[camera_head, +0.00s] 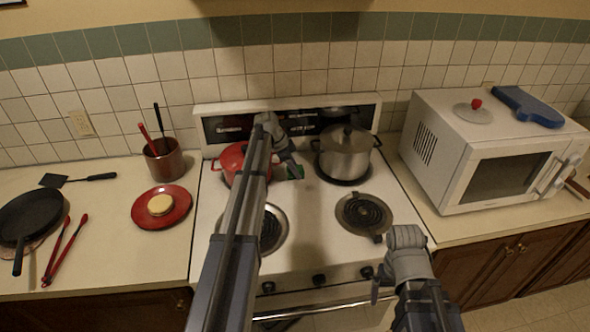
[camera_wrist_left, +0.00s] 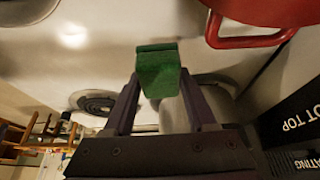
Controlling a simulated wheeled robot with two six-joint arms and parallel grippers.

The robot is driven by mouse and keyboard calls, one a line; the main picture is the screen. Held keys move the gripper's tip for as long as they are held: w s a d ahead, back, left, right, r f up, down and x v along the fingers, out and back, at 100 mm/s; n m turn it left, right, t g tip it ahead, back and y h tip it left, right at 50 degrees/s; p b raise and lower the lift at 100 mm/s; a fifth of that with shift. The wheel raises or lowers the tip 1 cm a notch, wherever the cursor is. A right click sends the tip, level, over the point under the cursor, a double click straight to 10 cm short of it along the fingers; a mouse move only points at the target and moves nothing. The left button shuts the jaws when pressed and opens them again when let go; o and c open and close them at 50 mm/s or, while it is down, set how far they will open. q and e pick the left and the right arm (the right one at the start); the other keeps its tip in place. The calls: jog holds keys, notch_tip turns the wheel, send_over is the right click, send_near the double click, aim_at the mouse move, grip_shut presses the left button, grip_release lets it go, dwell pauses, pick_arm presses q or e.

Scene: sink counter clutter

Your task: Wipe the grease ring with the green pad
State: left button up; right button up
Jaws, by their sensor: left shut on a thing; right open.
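My left gripper (camera_head: 292,172) is over the back middle of the white stovetop (camera_head: 312,235), between the red pot (camera_head: 232,160) and the steel pot (camera_head: 345,152). It is shut on the green pad (camera_head: 295,171). In the left wrist view the green pad (camera_wrist_left: 158,70) sits between the two fingers of my left gripper (camera_wrist_left: 160,95). Whether the pad touches the stovetop I cannot tell. I cannot make out the grease ring in either view. My right gripper (camera_head: 378,265) is open and empty near the stove's front right edge.
Coil burners (camera_head: 364,212) lie at the front of the stove. A microwave (camera_head: 490,150) with a lid and a blue mitt (camera_head: 527,106) on top stands right. A red plate (camera_head: 162,206), utensil crock (camera_head: 163,160), black pan (camera_head: 30,216) and red tongs (camera_head: 64,250) are on the left counter.

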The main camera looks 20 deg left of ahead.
aim_at(300, 168)
pick_arm(q)
jog(key=shift+r, duration=0.6)
pick_arm(e)
jog(key=shift+r, duration=0.6)
pick_arm(q)
notch_tip(300, 168, up, 3)
jog(key=p, duration=0.3)
jog(key=shift+r+p, duration=0.1)
jog(key=shift+p, duration=0.2)
pick_arm(e)
notch_tip(300, 168, up, 3)
